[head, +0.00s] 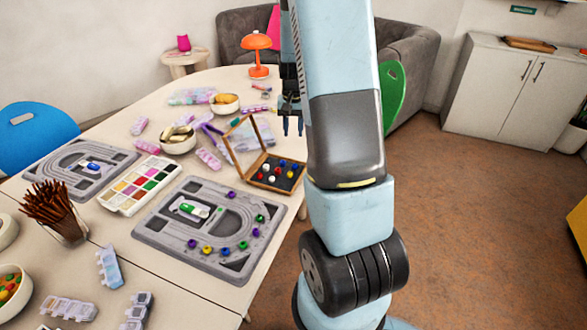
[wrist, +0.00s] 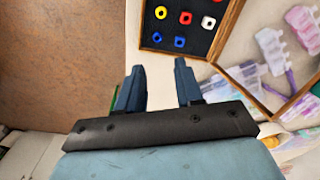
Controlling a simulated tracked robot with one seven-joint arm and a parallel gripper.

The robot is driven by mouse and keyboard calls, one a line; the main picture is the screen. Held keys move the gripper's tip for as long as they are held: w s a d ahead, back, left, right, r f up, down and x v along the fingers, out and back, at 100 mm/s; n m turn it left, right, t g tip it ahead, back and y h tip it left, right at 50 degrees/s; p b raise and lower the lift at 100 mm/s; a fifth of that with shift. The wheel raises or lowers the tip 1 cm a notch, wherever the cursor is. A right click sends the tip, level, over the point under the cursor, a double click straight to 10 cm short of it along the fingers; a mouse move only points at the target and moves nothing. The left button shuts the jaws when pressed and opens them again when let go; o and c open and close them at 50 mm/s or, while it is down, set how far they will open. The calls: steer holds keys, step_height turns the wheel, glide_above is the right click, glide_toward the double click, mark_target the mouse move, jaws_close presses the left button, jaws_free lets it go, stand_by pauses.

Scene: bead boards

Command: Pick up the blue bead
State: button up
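The blue bead (wrist: 180,41) lies in the dark-lined tray of an open wooden box (wrist: 146,38), among red, yellow and white beads, in the wrist view. In the head view the box (head: 262,184) stands near the right edge of the table, and a blue bead (head: 283,162) shows in it. Small bluish beads also appear on the grey board. My gripper (wrist: 160,80) is open, with nothing between its fingers. In the head view my gripper (head: 293,127) points down, above and beyond the box and apart from the beads.
The box's raised lid (head: 229,150) stands on its left. A grey track board (head: 150,226) with several beads lies in front, beside a paint palette (head: 114,203). Bowls (head: 177,146), pens and an orange lamp (head: 257,42) are farther back. Open floor (head: 450,210) lies right.

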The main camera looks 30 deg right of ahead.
mark_target(295, 169)
steer(key=f, duration=0.9)
steer(key=d+f, duration=0.1)
steer(key=f, duration=0.4)
steer(key=shift+w+f, duration=0.1)
steer(key=shift+f, duration=0.2)
jaws_close()
